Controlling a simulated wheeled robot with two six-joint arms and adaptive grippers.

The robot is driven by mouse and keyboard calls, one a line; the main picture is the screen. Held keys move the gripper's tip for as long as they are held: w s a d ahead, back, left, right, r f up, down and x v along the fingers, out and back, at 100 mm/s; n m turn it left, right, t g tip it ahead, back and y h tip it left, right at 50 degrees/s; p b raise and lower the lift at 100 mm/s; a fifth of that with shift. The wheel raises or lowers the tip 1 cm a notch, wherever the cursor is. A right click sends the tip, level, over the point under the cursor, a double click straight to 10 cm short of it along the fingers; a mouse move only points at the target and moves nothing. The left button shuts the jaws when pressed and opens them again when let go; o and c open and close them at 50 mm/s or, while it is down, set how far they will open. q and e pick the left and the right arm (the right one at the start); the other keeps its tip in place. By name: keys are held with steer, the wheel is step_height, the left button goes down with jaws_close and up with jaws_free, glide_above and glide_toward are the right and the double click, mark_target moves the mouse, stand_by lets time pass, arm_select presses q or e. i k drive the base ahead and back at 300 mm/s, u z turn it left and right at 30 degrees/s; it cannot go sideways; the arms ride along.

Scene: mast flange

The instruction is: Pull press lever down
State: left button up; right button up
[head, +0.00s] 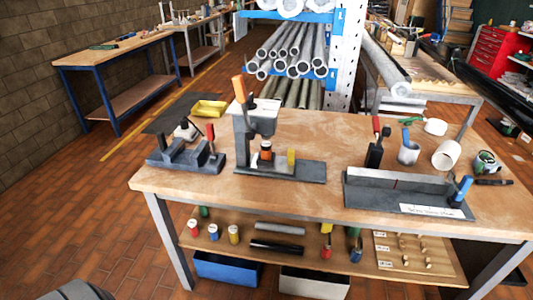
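A small bench press (242,128) stands on the wooden workbench (330,130), left of the bench's middle. It has a grey column, a pale top and a flat dark base. Its lever, with an orange handle (239,87), points up and leans slightly, at the upper left of the press. An orange and dark cylindrical part (266,151) is under the press head. A small yellow piece (291,157) stands on the base to its right. Neither of my grippers is in view, and nothing touches the lever.
A grey vise-like fixture (185,158) with a red handle sits left of the press, with a yellow tray (209,108) behind it. A long dark fixture (400,193) with a blue handle is at the right. Cups and tools stand behind it. A shelf below holds cylinders and tools.

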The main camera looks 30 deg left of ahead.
mark_target(238, 81)
steer(key=u, duration=1.25)
steer(key=k, duration=0.5)
steer(key=u, duration=1.25)
steer(key=i, duration=1)
steer(key=z, duration=2.4)
